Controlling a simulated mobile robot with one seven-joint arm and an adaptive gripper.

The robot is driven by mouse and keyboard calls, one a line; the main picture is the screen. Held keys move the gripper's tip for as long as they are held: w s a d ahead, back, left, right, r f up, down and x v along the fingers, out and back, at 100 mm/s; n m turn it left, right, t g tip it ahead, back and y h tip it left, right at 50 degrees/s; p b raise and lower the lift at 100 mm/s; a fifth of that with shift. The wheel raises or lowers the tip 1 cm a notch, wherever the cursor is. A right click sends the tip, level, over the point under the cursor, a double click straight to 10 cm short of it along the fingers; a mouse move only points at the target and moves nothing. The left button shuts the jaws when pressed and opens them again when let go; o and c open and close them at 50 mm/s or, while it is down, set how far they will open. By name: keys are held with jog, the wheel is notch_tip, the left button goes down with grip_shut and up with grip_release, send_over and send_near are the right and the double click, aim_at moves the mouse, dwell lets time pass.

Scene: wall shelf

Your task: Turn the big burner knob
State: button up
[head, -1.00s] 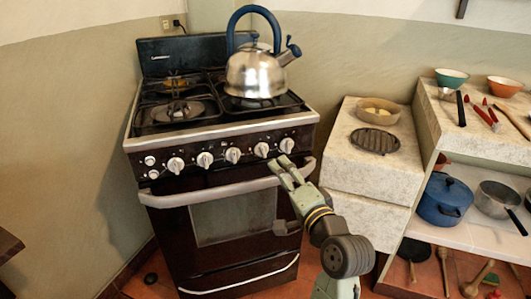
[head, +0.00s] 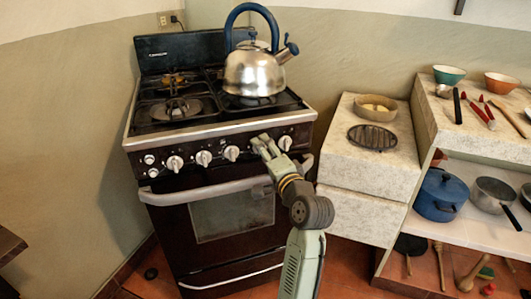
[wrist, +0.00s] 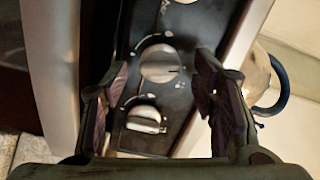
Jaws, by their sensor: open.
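The stove's front panel carries a row of silver knobs. In the head view, large knobs show at left (head: 174,163), left-middle (head: 204,158) and middle (head: 231,153), and the rightmost knob (head: 285,143) is partly beside my fingers. My gripper (head: 263,145) is at the right part of the panel and hides another knob there. In the wrist view, my open gripper (wrist: 160,78) has one finger on each side of a round knob (wrist: 158,63), with a second knob (wrist: 143,119) nearer the palm side of the picture. Contact cannot be told. Which knob serves the big burner is not clear.
The oven handle (head: 215,190) juts out below the knobs. A stone counter (head: 371,170) and a shelf with a blue pot (head: 441,195) stand to the right.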

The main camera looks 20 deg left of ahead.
jog(key=shift+c, duration=0.3)
jog(key=c, duration=1.1)
jog(key=n+b, duration=0.1)
jog(key=n, duration=0.5)
jog(key=n+h, duration=0.1)
jog(key=n, duration=0.5)
jog(key=shift+s+a+r+b, duration=0.1)
jog(key=shift+r+b, duration=0.05)
jog(key=shift+b, duration=0.25)
jog(key=shift+n, duration=0.3)
jog(key=o, duration=1.2)
jog(key=shift+c, duration=0.2)
